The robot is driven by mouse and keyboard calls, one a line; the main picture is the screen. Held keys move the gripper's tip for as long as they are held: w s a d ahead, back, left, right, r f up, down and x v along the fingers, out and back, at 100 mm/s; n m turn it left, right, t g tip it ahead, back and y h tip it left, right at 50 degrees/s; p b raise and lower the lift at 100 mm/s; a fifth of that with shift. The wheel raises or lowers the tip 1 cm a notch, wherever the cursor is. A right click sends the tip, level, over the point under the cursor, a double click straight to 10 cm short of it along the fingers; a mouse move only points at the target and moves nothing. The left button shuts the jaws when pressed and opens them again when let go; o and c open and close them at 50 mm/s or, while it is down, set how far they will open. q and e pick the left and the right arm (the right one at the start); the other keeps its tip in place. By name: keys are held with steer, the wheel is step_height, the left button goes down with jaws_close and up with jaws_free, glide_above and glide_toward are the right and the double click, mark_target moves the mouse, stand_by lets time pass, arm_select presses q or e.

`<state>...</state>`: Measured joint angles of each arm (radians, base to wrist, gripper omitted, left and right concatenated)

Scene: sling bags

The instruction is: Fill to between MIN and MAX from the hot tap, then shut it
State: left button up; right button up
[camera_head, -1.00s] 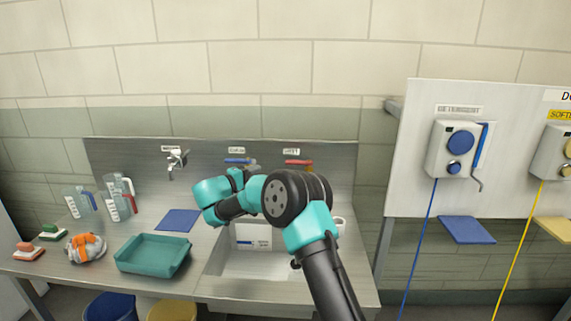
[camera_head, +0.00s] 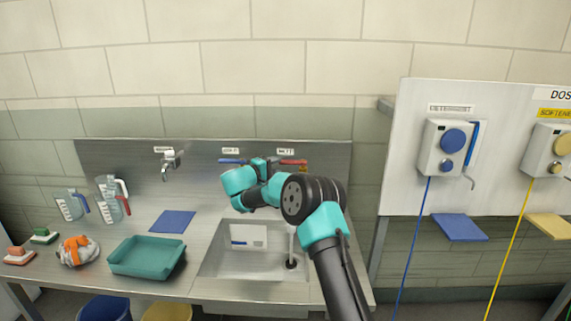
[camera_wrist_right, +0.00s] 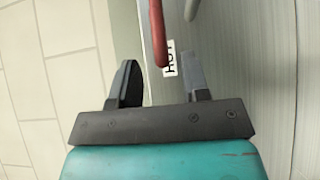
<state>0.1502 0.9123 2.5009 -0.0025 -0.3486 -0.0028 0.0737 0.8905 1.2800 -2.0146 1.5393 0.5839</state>
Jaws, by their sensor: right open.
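My right gripper (camera_head: 268,163) is open at the back wall of the sink, beside the red hot tap lever (camera_head: 294,161). In the right wrist view the open fingers (camera_wrist_right: 160,65) point toward the red lever (camera_wrist_right: 157,32), whose end lies between their lines; contact is unclear. The HOT label (camera_wrist_right: 170,60) shows there. A thin pale vertical streak (camera_head: 291,243) stands over the dark drain in the sink (camera_head: 215,264); it looks like running water. The hot spout is hidden behind my arm. Clear jugs with a red handle (camera_head: 109,190) and a blue handle (camera_head: 70,205) stand at left.
The blue tap lever (camera_head: 232,161) is left of the red one, with another tap (camera_head: 169,163) further left. Dispensers (camera_head: 447,150) hang at right.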

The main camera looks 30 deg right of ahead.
mark_target(282, 164)
steer(key=shift+x, duration=2.65)
steer(key=shift+c, duration=0.3)
jaws_close()
